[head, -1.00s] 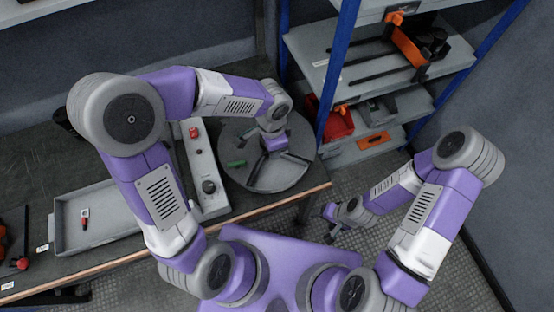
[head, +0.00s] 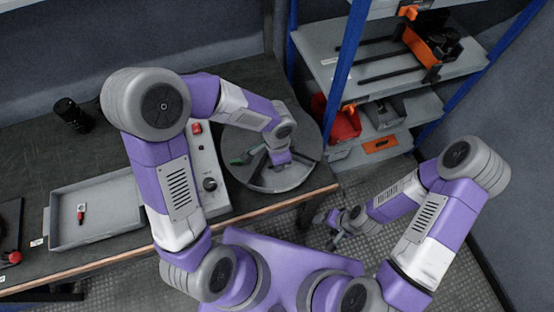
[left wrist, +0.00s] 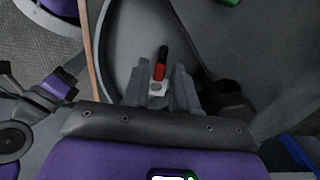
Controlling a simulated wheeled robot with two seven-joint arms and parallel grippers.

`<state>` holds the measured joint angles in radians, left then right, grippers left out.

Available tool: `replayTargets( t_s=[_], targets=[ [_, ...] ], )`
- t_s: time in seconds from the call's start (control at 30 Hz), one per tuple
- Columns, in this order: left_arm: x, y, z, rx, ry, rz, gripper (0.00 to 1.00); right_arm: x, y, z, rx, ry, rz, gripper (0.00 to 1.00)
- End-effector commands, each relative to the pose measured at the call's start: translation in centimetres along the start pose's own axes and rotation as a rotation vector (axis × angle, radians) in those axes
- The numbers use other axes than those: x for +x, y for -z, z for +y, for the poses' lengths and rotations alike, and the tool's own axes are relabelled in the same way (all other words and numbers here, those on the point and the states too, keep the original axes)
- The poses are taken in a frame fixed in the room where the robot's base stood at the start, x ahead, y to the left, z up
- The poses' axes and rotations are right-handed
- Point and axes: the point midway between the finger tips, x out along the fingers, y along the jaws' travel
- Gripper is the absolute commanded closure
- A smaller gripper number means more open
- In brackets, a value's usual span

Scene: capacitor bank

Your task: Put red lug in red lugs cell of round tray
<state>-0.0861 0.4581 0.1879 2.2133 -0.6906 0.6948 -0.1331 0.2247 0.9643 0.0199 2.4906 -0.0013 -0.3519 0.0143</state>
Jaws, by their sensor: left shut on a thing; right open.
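My left gripper (head: 279,162) is low over the near part of the round tray (head: 308,140); its fingertips are hard to make out in the head view. In the left wrist view, my left gripper (left wrist: 160,88) is shut on a red lug (left wrist: 158,72) with a black end, a red sleeve and a pale metal foot. The lug is between the fingers, over the grey tray floor (left wrist: 215,40). I cannot tell whether it touches the floor. Dark dividers split the tray; cell labels are not readable. My right gripper (head: 334,226) is open and empty, off the table's front edge.
Green pieces (head: 240,160) lie in the tray's left part. A grey box with a red button (head: 197,128) stands left of it. Another red lug (head: 81,214) lies in a grey rectangular tray (head: 125,222). A blue-posted shelf (head: 340,75) stands to the right.

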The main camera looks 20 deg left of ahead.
Motion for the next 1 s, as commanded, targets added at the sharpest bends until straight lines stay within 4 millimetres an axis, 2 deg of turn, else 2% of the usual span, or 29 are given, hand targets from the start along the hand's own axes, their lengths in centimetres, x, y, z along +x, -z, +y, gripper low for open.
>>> replayTargets(
  t_s=[0.37,0.4,0.53,0.83,1.0],
  targets=[
    [0.9,0.0,0.0,0.0,0.0,0.0,1.0,0.8,0.0,0.3,0.0,0.0,0.0,0.27],
    [0.9,0.0,0.0,0.0,0.0,0.0,0.66,0.8,0.0,0.3,0.0,0.0,0.0,0.27],
    [0.9,0.0,0.0,0.0,-0.001,0.0,0.47,0.8,0.0,0.3,0.0,0.0,0.0,0.27],
    [0.8,0.0,0.0,0.0,0.0,0.0,0.47,0.7,0.0,0.2,0.0,0.0,0.0,0.27],
    [-0.5,0.0,0.0,0.0,0.0,0.0,0.47,-0.5,0.0,-0.2,0.0,0.0,0.0,0.27]
  ],
)
